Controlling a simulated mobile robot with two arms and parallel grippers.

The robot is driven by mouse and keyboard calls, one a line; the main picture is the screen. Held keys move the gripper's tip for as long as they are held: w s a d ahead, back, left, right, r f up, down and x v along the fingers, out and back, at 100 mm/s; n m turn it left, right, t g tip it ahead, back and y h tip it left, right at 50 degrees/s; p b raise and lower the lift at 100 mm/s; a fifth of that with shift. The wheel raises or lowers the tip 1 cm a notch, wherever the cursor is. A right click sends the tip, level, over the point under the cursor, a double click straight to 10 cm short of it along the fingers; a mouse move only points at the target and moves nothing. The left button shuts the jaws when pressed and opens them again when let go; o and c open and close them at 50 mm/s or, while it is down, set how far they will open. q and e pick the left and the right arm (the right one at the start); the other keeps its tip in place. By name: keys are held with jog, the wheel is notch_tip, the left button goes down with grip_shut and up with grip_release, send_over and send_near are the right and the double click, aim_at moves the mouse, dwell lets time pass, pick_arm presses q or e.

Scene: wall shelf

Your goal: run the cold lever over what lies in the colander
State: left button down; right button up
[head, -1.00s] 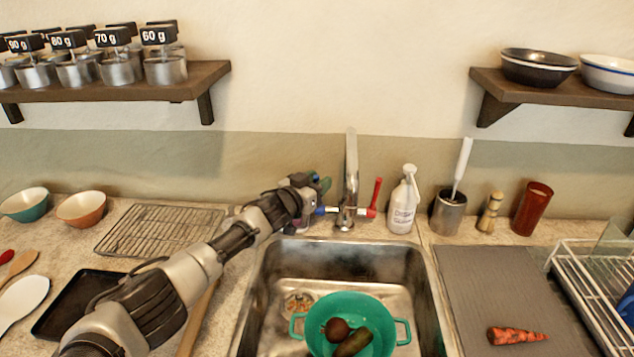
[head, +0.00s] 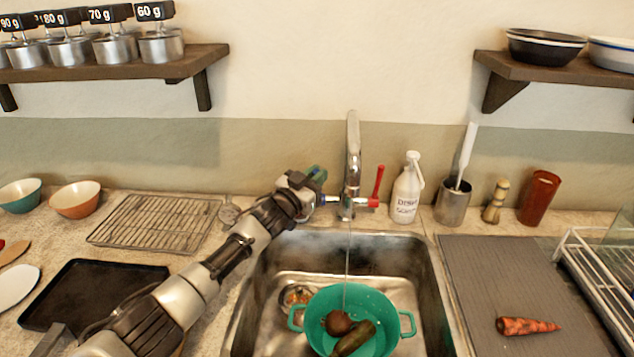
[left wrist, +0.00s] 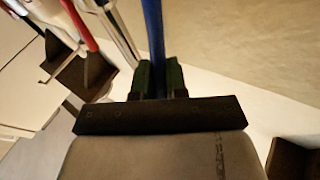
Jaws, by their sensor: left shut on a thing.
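The faucet (head: 353,150) stands behind the sink, with a blue cold lever on its left and a red lever (head: 379,182) upright on its right. My left gripper (head: 317,181) is at the cold lever. In the left wrist view, the blue cold lever (left wrist: 153,35) runs between its green fingertips (left wrist: 160,78), which are shut on it. A thin stream of water (head: 347,255) falls from the spout into the green colander (head: 378,300). In the colander lie a round dark red vegetable (head: 338,322) and a long dark green one (head: 353,339). My right gripper is out of view.
The colander stands in the metal sink (head: 270,270), beside a drain strainer (head: 295,295). A soap bottle (head: 406,192) stands right of the faucet. A carrot (head: 527,326) lies on the grey mat (head: 490,275). A wire rack (head: 155,221) lies left of the sink.

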pick_arm(q)
jog(key=shift+s, duration=0.1)
jog(key=shift+f, duration=0.1)
jog(key=c, duration=1.1)
grip_release()
jog(key=shift+c, duration=0.2)
jog(key=v, duration=0.7)
jog(key=shift+s, duration=0.2)
jog(key=shift+a, duration=0.15)
jog(key=shift+c, duration=0.3)
